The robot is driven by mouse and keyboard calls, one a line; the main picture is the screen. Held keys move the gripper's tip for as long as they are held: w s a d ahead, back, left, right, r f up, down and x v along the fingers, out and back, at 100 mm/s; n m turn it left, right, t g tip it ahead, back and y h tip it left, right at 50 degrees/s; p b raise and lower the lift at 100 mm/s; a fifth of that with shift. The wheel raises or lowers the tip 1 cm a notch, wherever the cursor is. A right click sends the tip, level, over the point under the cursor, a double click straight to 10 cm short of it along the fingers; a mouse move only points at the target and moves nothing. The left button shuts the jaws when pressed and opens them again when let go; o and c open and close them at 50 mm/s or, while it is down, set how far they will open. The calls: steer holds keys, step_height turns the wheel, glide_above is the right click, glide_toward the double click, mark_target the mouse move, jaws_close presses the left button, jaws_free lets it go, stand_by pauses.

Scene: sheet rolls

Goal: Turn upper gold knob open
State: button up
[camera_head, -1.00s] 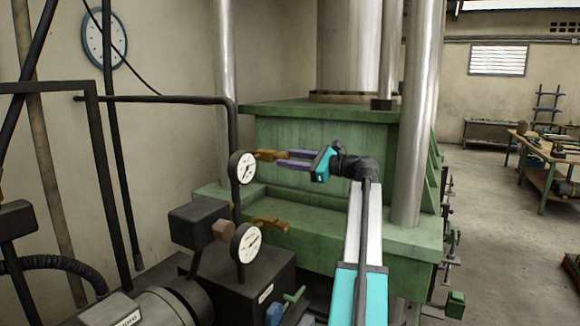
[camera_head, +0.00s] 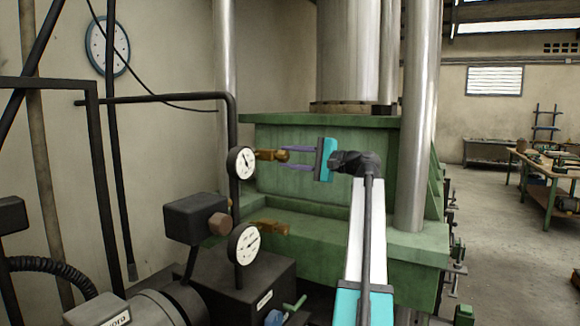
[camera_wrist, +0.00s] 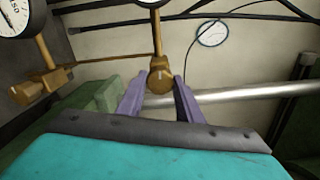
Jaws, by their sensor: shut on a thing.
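The upper gold knob (camera_head: 281,155) sits at the right end of a gold fitting beside the upper white gauge (camera_head: 242,162). In the wrist view the knob (camera_wrist: 160,81) shows end-on between two purple fingers. My gripper (camera_head: 287,158) reaches it from the right and is shut on the knob, with one finger on each side. In the wrist view my gripper (camera_wrist: 161,84) has its fingertips at the knob's sides. The lower gold knob (camera_head: 279,229) is below, beside the lower gauge (camera_head: 245,243), with nothing touching it.
A green press (camera_head: 330,215) with steel columns (camera_head: 413,120) stands behind and right of the knobs. A black pipe (camera_head: 160,98) runs at the left. A dark pump unit (camera_head: 197,217) stands low at the left. Open floor (camera_head: 490,250) lies at the right.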

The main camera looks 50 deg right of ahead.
steer(key=shift+f+n+b, duration=0.1)
steer(key=shift+n+b, duration=0.3)
steer(key=shift+n, duration=0.2)
steer(key=o, duration=1)
steer(key=shift+o, duration=0.2)
steer(key=shift+s, duration=0.1)
steer(key=b+v, duration=0.2)
steer(key=v, duration=1.1)
steer(key=shift+s+b, duration=0.3)
steer(key=shift+s, duration=0.05)
